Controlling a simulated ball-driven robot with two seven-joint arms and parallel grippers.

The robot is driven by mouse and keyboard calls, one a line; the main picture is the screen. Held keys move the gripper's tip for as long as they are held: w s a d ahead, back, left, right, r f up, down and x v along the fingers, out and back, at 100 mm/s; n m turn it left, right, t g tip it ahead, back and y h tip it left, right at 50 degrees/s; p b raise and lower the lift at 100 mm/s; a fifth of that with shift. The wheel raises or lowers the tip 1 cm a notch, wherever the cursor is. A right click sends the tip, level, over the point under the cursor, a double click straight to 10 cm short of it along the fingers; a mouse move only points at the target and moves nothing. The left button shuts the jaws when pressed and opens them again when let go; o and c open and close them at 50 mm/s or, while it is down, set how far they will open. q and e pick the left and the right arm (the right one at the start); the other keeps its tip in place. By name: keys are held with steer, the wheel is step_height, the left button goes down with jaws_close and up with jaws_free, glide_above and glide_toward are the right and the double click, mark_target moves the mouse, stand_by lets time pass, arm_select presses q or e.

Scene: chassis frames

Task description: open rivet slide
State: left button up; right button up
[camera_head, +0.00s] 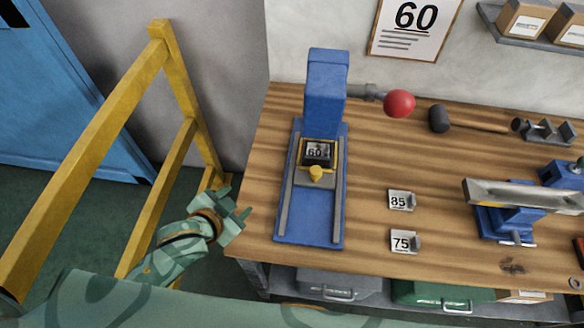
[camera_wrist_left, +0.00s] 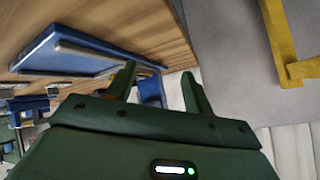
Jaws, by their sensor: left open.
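The blue rivet press (camera_head: 325,85) stands on the wooden bench, with a red ball on its lever (camera_head: 399,103). Its long blue base (camera_head: 309,231) has grey side rails and points toward me. The slide (camera_head: 316,186) is a grey plate with a yellow knob (camera_head: 316,173), and a die marked 60 (camera_head: 317,151) sits on it by the press column. My left gripper (camera_head: 238,204) is open and empty, left of the bench's front left corner and apart from the knob. In the left wrist view its fingers (camera_wrist_left: 159,82) are spread, with the blue base (camera_wrist_left: 75,52) beyond. My right gripper is not in view.
A yellow rail frame (camera_head: 172,75) stands left of my left arm. Dies marked 85 (camera_head: 401,201) and 75 (camera_head: 404,241) lie right of the press. A mallet (camera_head: 470,121) and a blue fixture holding a metal bar (camera_head: 525,195) are farther right.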

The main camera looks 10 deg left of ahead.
arm_select(q)
steer(key=w+d+r+h, duration=0.2)
steer(key=d+r+h, duration=0.2)
steer(key=d+h, duration=0.2)
steer(key=h+b, duration=0.1)
steer(key=b, duration=0.2)
glide_toward(314, 172)
steer(key=shift+m, duration=0.3)
steer(key=x, duration=0.9)
steer(key=shift+w, duration=0.15)
